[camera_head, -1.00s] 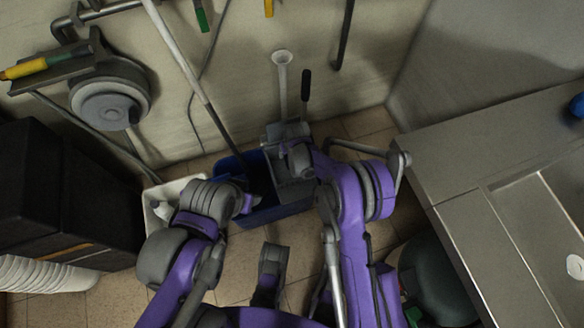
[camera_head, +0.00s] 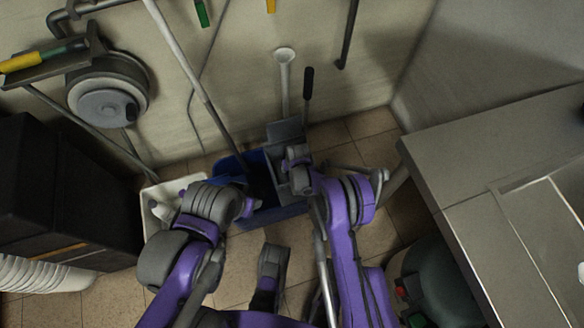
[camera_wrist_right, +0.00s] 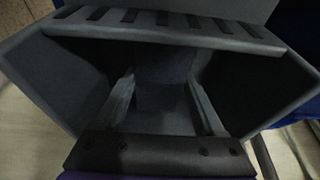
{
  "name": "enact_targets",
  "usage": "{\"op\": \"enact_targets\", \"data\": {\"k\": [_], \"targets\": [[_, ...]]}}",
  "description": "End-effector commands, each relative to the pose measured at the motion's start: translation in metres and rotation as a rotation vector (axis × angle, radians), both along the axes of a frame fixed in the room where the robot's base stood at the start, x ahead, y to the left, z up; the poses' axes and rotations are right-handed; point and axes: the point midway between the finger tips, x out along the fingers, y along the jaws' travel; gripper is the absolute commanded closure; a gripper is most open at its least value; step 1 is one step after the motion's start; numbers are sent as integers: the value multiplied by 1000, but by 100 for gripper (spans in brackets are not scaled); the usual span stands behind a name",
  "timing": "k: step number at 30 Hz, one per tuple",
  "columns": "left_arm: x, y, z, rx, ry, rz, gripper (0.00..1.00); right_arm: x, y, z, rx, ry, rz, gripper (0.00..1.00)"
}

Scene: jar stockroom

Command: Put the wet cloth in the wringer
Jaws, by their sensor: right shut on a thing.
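The grey wringer (camera_head: 286,132) sits on the blue mop bucket (camera_head: 232,164) in the head view. In the right wrist view the grey wringer (camera_wrist_right: 55,80) fills most of the picture, with a slotted edge at its top. My right gripper (camera_wrist_right: 163,95) points down into its opening, with its two fingers apart around a dark grey shape that looks like the cloth (camera_wrist_right: 163,70); shadow makes its outline unclear. In the head view my right wrist hides this gripper. My left gripper (camera_head: 246,207) is over the left part of the bucket; its jaws are too small to read.
A white bin (camera_head: 153,218) stands left of the bucket. A long mop handle (camera_head: 190,70) leans into the bucket, and the wringer's black-gripped lever (camera_head: 307,85) stands upright. A steel counter (camera_head: 440,150) bounds the right, and a dark cabinet (camera_head: 60,200) the left.

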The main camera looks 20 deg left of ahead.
Motion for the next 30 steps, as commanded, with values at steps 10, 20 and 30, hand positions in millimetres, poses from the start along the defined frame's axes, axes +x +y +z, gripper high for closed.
{"op": "enact_targets", "data": {"k": [10,20,30], "targets": [[1,0,-4,0,1,0,50,0,0,-3,0,0,0,9],[0,0,-2,0,1,0,50,0,0,-1,0,0,0,0],[-2,0,15,0,-5,0,50,-12,-7,54,1,-1,0,0]]}}
